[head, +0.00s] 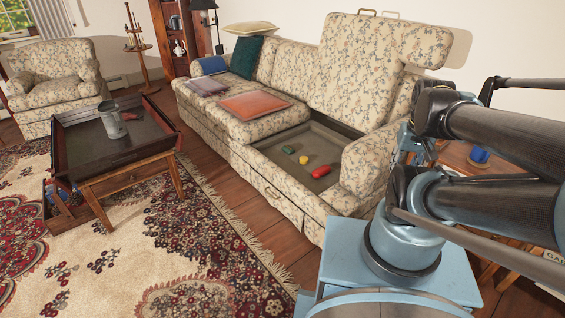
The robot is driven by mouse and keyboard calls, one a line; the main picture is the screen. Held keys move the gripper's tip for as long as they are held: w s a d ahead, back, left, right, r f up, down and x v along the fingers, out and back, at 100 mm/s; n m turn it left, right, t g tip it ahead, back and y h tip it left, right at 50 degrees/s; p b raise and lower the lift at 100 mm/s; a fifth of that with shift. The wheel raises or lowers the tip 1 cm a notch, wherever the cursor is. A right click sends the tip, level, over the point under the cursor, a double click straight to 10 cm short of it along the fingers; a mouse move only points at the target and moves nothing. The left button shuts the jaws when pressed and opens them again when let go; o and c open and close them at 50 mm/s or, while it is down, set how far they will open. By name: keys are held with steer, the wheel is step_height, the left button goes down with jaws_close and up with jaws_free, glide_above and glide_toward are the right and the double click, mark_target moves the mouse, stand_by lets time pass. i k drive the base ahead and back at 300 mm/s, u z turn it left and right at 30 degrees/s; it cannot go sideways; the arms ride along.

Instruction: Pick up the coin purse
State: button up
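I cannot tell for certain which thing is the coin purse. Three small items lie in the open storage well (272,152) of the floral sofa: a red one (321,171), a yellow one (304,160) and a green one (288,149). They are too small to make out in detail. The red one is the largest and lies nearest the right end. My arm shows at the right, folded beside the sofa's near armrest. My gripper is not in view.
The sofa's (284,196) right seat section is raised. A red flat item (254,105) and cushions lie on the seat. A tray-topped wooden table (118,140) holding a metal mug (112,119) stands left. A floral armchair (55,75) is behind. Rug (150,235) lies clear in front.

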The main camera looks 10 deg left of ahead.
mark_target(286, 148)
steer(key=z, duration=0.05)
steer(key=k, duration=1)
steer(key=u, duration=1.65)
steer(key=i, duration=2.35)
steer(key=z, duration=1.65)
